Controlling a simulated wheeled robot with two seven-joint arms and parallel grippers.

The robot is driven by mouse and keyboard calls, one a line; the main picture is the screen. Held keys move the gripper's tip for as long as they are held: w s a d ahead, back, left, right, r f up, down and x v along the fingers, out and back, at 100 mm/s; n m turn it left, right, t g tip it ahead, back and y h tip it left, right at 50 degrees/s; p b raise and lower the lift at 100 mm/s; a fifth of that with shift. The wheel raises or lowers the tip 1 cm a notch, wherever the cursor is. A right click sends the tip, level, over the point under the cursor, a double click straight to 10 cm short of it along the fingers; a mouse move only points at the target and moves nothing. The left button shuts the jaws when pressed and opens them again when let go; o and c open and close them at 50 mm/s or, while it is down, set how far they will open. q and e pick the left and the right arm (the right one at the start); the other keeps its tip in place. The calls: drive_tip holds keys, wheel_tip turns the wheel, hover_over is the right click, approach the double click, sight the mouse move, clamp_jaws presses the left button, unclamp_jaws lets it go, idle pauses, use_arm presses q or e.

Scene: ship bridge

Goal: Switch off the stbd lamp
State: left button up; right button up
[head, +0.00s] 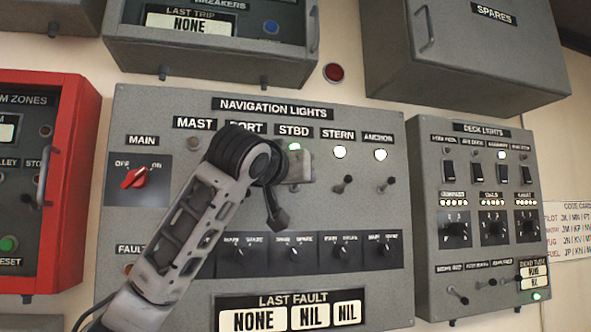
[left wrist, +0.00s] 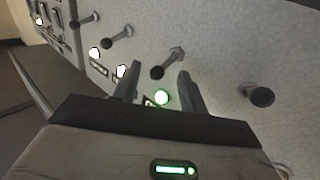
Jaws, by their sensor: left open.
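The stbd lamp (head: 294,147) glows green under its STBD label on the navigation lights panel (head: 130,225). It also shows lit in the left wrist view (left wrist: 161,97). My left gripper (head: 298,170) is at the panel just below that lamp and hides the stbd switch in the head view. In the left wrist view, my left gripper (left wrist: 158,74) is open, and the stbd toggle switch (left wrist: 172,58) has its dark tip between the two fingertips. I cannot tell whether a finger touches it. My right gripper is in neither view.
The stern switch (head: 343,184) and anchor switch (head: 387,184) stand to the right, below lit white lamps. The port switch (left wrist: 258,95) is beside my gripper in the wrist view. The deck lights box (head: 425,215) juts out at right, a red cabinet (head: 75,150) at left.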

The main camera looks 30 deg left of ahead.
use_arm(q)
drive_tip(key=shift+w+a, duration=0.1)
drive_tip(key=shift+w, duration=0.3)
clamp_jaws()
